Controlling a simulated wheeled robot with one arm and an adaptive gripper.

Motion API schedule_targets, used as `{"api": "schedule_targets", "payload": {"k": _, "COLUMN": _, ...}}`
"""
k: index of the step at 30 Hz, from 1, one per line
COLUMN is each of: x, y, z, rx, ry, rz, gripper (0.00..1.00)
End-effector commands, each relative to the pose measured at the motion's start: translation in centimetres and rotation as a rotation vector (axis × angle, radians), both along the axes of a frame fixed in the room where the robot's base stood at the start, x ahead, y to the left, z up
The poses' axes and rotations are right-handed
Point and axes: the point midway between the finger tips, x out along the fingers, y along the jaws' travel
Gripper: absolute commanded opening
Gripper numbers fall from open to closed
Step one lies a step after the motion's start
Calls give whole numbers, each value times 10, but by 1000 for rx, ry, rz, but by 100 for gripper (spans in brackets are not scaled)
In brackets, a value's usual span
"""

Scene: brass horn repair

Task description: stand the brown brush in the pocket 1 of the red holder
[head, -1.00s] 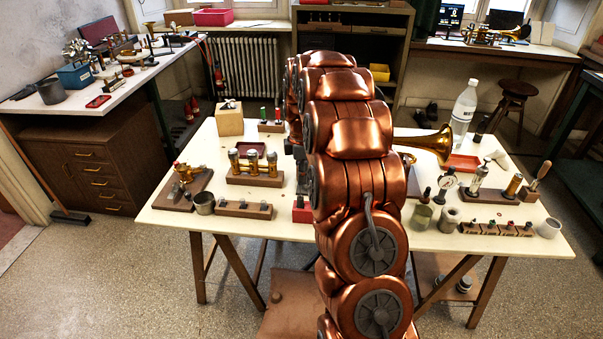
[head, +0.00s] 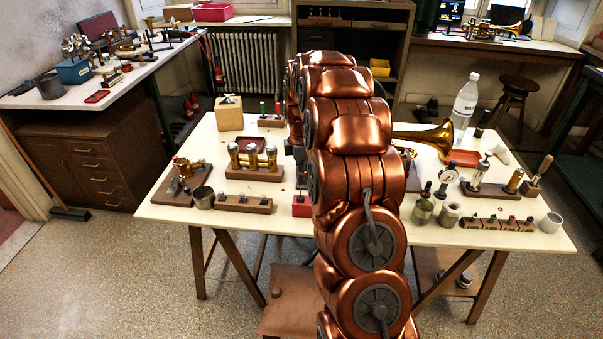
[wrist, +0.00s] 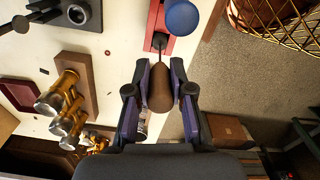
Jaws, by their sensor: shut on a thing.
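My gripper (wrist: 160,87) is shut on the brown brush, with a finger on each side of its brown handle (wrist: 160,92) in the wrist view. A thin dark shaft runs from the handle up the picture to the red holder (wrist: 156,26). The shaft's end overlaps the holder's near part; I cannot tell whether it is inside a pocket or above it. A round blue top (wrist: 182,18) stands at the holder and covers part of it. In the head view the red holder (head: 302,205) shows beside my arm, which hides most of the gripper and the brush.
A brass horn (head: 432,137) and a red tray (head: 462,158) lie to the right. The table edge is close to the holder.

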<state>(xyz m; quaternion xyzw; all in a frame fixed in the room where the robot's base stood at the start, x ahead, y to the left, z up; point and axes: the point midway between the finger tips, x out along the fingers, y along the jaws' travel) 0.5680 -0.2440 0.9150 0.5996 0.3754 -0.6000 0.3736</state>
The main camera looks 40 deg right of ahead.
Motion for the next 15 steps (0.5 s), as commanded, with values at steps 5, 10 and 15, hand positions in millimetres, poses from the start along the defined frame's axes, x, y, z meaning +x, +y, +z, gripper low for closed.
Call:
{"api": "schedule_targets", "payload": {"k": 5, "x": 0, "y": 0, "z": -5, "rx": 0, "ry": 1, "rz": 0, "gripper": 0}}
{"api": "schedule_targets", "payload": {"k": 10, "x": 0, "y": 0, "z": -9, "rx": 0, "ry": 1, "rz": 0, "gripper": 0}}
{"api": "schedule_targets", "payload": {"k": 15, "x": 0, "y": 0, "z": -13, "rx": 0, "ry": 1, "rz": 0, "gripper": 0}}
